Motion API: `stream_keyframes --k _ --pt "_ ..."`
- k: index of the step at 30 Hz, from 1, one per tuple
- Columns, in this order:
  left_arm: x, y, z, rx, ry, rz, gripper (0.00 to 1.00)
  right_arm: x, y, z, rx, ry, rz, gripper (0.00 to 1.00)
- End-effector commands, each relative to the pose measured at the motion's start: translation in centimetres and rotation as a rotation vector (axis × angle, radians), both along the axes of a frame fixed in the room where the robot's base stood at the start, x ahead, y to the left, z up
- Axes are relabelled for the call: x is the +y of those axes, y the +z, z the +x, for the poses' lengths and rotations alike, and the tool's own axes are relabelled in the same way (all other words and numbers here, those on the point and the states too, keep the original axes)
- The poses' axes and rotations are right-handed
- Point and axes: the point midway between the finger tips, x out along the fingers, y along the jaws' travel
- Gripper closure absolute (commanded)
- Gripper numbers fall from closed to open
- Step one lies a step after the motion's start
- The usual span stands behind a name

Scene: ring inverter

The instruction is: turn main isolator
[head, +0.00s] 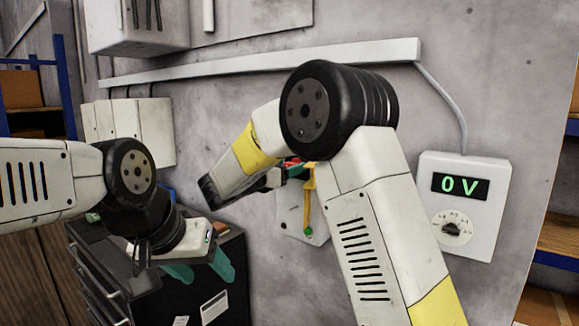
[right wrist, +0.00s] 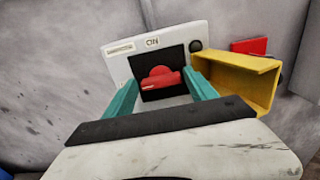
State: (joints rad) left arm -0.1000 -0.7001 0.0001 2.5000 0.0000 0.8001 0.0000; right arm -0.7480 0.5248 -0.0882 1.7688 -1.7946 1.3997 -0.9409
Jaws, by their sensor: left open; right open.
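In the right wrist view the isolator is a white box (right wrist: 178,42) marked "ON", with a red rotary knob (right wrist: 162,79) on a black square plate. My right gripper (right wrist: 160,88) is open, its two teal fingers to either side of the knob. The knob appears between the fingertips; I cannot tell whether they touch it. In the head view my right arm hides most of the isolator box (head: 292,227). My left gripper (head: 195,271) is open and empty, pointing down in front of the black cabinet, well left of the isolator.
A yellow bracket (right wrist: 245,80) stands close to the right finger, with a red block (right wrist: 249,46) behind it. A wall meter (head: 486,174) at the right reads "0 V" and has a dial (head: 453,229). A black drawer cabinet (head: 235,296) stands below my left gripper.

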Motion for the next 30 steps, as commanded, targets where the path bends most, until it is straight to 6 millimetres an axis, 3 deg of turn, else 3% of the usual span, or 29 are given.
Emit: stream_keyframes --k 11,19,30 --pt "0.0 0.0 0.0 0.0 0.0 0.0 0.41 -0.57 -0.03 0.78 0.001 0.0 0.001 0.35" --pt "0.0 0.0 0.0 0.0 0.0 0.0 0.41 -0.56 -0.01 0.77 0.001 0.0 0.001 0.84" --pt "0.0 0.0 0.0 0.0 0.0 0.0 0.41 -0.55 0.0 0.74 -0.036 0.001 0.052 0.84"
